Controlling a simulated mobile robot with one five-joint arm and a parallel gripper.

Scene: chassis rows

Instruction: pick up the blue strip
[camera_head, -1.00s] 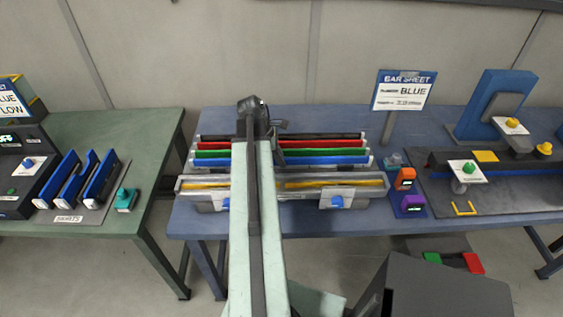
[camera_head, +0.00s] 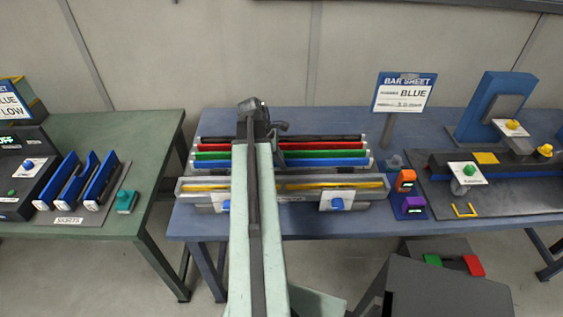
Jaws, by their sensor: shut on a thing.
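The blue strip (camera_head: 325,162) is the nearest of several long coloured strips in the rack on the middle bench. It shows on both sides of my arm, which hides part of its middle. It looks level and still in line with the rack. My gripper (camera_head: 277,146) is at the far end of my arm, over the strips and mostly hidden by the arm. Its dark part crosses the red and green strips down to the blue one, and it is shut on the blue strip. The fingertips are not clearly visible.
Behind the blue strip lie the green strip (camera_head: 320,154), red strip (camera_head: 320,145) and black strip (camera_head: 330,137). A grey rail (camera_head: 370,180) with blue knobs runs in front. A sign (camera_head: 404,92) reading BLUE stands to the right. Orange (camera_head: 405,180) and purple (camera_head: 413,206) devices sit beside the rack.

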